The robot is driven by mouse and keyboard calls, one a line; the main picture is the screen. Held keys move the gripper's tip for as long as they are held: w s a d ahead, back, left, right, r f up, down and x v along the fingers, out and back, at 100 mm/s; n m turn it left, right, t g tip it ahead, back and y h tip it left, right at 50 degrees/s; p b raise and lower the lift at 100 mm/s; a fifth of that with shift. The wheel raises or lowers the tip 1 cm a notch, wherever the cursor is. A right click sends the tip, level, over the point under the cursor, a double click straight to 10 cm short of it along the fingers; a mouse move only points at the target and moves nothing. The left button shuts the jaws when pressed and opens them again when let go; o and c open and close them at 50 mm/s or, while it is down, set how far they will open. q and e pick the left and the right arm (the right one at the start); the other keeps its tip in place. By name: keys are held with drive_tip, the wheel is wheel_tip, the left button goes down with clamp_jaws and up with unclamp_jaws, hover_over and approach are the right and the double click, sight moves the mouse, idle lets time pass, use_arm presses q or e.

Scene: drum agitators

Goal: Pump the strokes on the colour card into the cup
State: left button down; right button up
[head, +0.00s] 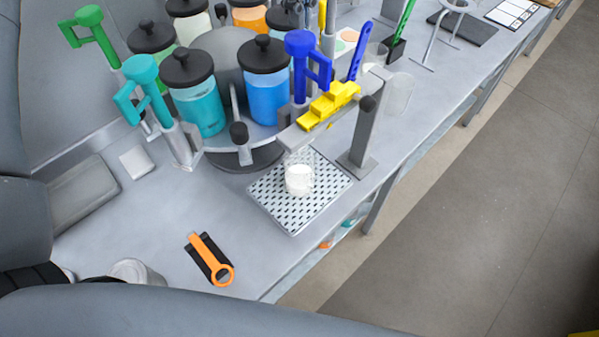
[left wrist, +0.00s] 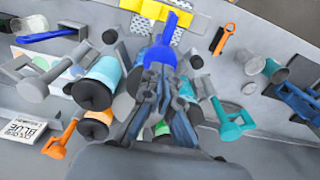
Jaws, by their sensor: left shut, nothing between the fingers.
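A blue pump handle (head: 308,60) stands upright beside the carousel, behind the drip tray. It also shows in the left wrist view (left wrist: 161,56). A cup with white in it (head: 299,180) stands on the perforated drip tray (head: 275,212), below a grey bar with a yellow stepped block (head: 328,104). My left gripper (left wrist: 154,78) is shut and empty, with its fingers overlapping the blue handle in the left wrist view; contact cannot be told. My right gripper is not seen.
Lidded jars with coloured liquid, such as the blue one (head: 265,92) and the teal one (head: 197,103), stand on the carousel. Teal (head: 143,75) and green (head: 90,20) pump handles stand at the left. An orange tool (head: 210,260) lies on the front bench.

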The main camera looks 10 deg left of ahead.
sight(300, 37)
use_arm(q)
drive_tip(key=shift+f, duration=0.15)
drive_tip(key=shift+f+b, duration=0.3)
drive_tip(key=shift+b, duration=0.05)
drive_tip(key=shift+f+b, duration=1.4)
drive_tip(key=shift+f, duration=0.7)
drive_tip(key=shift+r, duration=0.2)
drive_tip(key=shift+r+p, duration=2.1)
drive_tip(key=shift+r, duration=0.25)
